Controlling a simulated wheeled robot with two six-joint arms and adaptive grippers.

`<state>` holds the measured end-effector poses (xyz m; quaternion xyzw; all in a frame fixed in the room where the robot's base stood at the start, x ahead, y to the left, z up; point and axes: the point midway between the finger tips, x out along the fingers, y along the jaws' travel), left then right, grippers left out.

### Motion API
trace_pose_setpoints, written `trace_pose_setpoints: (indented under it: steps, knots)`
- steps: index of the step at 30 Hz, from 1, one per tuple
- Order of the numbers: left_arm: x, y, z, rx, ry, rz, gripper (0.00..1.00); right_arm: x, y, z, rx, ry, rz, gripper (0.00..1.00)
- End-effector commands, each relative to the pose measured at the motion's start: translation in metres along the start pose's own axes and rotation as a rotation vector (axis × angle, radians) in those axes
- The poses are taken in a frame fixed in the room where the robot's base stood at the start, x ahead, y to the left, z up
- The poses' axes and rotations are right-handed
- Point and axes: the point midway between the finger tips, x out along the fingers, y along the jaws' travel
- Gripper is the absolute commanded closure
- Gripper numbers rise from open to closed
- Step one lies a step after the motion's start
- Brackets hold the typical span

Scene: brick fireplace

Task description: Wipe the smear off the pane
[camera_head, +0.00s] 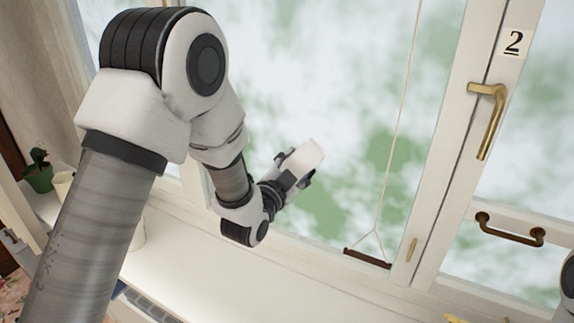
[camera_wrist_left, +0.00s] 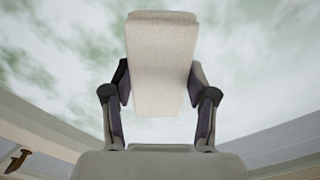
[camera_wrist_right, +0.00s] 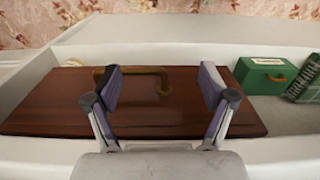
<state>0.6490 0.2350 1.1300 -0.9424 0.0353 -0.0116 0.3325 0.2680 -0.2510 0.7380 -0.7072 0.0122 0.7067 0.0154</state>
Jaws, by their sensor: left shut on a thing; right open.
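My left gripper (camera_head: 292,172) is shut on a pale, cream-white block-shaped pad (camera_head: 306,156), held in front of the window pane (camera_head: 345,95). In the left wrist view the pad (camera_wrist_left: 162,50) stands up between the two fingers (camera_wrist_left: 161,88), with the pane behind it. I cannot tell whether the pad touches the glass. The pane shows blurred white and green patches, and I cannot tell a smear apart from the view outside. My right gripper (camera_wrist_right: 160,85) is open and empty above a brown wooden case (camera_wrist_right: 60,105) with a curved handle.
A brass window handle (camera_head: 489,115) and a "2" label (camera_head: 514,42) are on the frame to the right. A cord (camera_head: 397,110) hangs before the pane to a dark bar (camera_head: 367,258). A potted plant (camera_head: 39,177) stands left. A green box (camera_wrist_right: 266,76) is beside the case.

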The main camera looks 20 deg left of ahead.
Motion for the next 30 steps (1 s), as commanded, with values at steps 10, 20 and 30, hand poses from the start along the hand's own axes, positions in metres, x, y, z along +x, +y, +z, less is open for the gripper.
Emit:
trace_pose_setpoints:
  steps: [10, 20, 30]
  knots:
    - [-0.001, 0.017, -0.014, 0.003, 0.003, 0.002, 0.77, 0.004, 0.0, 0.0, 0.0, 0.0, 0.0, 0.18]
    - [-0.002, 0.036, -0.029, 0.0, 0.001, 0.0, 0.77, 0.005, 0.0, 0.0, 0.0, 0.0, 0.0, 0.18]
    - [-0.012, 0.036, -0.028, 0.0, 0.001, 0.0, 0.77, 0.009, 0.0, 0.0, 0.0, 0.0, 0.0, 0.18]
